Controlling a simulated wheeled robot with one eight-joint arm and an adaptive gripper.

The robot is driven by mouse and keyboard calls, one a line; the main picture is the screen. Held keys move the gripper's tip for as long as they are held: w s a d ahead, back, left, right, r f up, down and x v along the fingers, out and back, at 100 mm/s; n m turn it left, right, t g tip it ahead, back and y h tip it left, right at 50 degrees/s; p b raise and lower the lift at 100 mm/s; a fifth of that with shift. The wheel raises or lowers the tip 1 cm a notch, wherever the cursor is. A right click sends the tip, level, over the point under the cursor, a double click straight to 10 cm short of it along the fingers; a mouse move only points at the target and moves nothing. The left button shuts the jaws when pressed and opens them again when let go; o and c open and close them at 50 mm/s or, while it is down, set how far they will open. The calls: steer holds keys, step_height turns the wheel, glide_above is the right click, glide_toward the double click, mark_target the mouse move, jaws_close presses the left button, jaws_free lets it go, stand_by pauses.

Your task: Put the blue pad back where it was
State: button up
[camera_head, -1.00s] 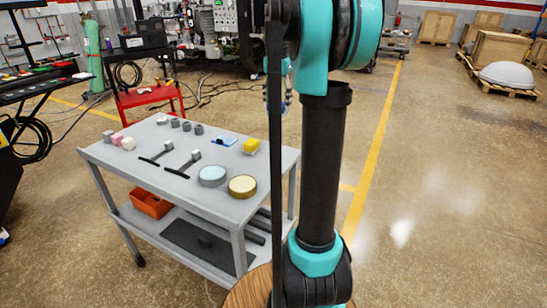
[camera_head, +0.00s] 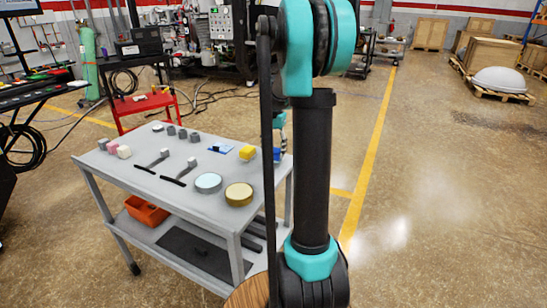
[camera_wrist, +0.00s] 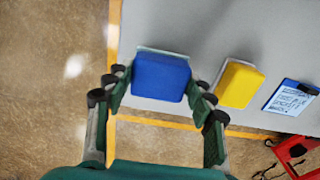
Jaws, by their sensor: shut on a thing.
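The blue pad (camera_wrist: 160,77) is between the two fingers of my gripper (camera_wrist: 160,94) in the wrist view, and the gripper is shut on it. A pale strip shows along the pad's far edge. The pad appears over the edge of the grey cart top (camera_wrist: 205,30), beside the yellow pad (camera_wrist: 240,84). In the head view the blue pad (camera_head: 277,154) shows partly at the cart's right end, and my arm hides most of the gripper. I cannot tell whether the pad touches the cart top.
A blue clipboard (camera_wrist: 290,97) lies past the yellow pad. A red stand (camera_head: 145,103) is behind.

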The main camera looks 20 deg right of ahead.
mark_target(273, 150)
step_height(273, 150, down, 3)
steer(key=shift+f, duration=0.1)
steer(key=shift+c, duration=0.9)
steer(key=o, duration=1.2)
step_height(273, 150, up, 12)
